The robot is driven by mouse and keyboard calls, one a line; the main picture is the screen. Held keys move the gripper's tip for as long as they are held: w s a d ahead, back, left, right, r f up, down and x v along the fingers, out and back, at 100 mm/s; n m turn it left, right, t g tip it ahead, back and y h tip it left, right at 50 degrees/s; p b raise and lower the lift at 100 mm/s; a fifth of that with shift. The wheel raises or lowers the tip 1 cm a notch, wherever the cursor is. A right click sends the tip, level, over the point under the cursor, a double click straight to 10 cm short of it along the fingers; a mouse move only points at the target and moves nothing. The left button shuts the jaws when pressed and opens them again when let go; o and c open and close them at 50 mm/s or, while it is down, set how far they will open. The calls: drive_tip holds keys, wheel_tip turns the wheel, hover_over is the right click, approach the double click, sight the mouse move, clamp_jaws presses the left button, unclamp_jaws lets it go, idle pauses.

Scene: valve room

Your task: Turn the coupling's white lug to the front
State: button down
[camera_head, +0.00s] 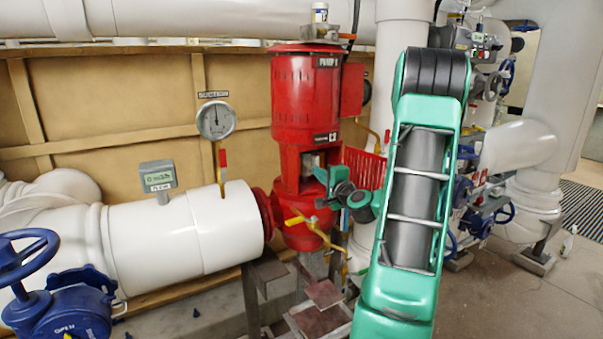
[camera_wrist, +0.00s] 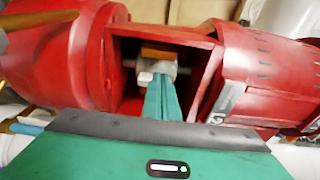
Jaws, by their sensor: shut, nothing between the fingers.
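The coupling (camera_wrist: 157,67) is a small grey piece on a shaft inside the open window of the red pump. Its white lug (camera_wrist: 145,77) shows in the wrist view as a pale block on the near side, just left of my fingertips. In the head view the coupling (camera_head: 309,160) is a small grey patch in the pump's window, and I cannot make out the lug there. My gripper (camera_wrist: 163,90) is shut and empty, its teal fingers reaching into the window. The fingertips overlap the coupling's lower edge; I cannot tell whether they touch it.
The red pump (camera_head: 306,95) walls the window closely on both sides of my fingers. A white suction pipe (camera_head: 190,235) with a gauge (camera_head: 215,120) runs to its left. A yellow lever (camera_head: 298,218) and a blue handwheel (camera_head: 25,257) stand nearby. Open floor lies at right.

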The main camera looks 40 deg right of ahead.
sight(301, 165)
drive_tip(key=w, duration=0.3)
drive_tip(key=shift+w+a, duration=0.25)
drive_tip(key=shift+w, duration=0.15)
drive_tip(key=shift+w+a, duration=0.25)
drive_tip(key=shift+w, duration=0.45)
drive_tip(key=shift+d, duration=0.15)
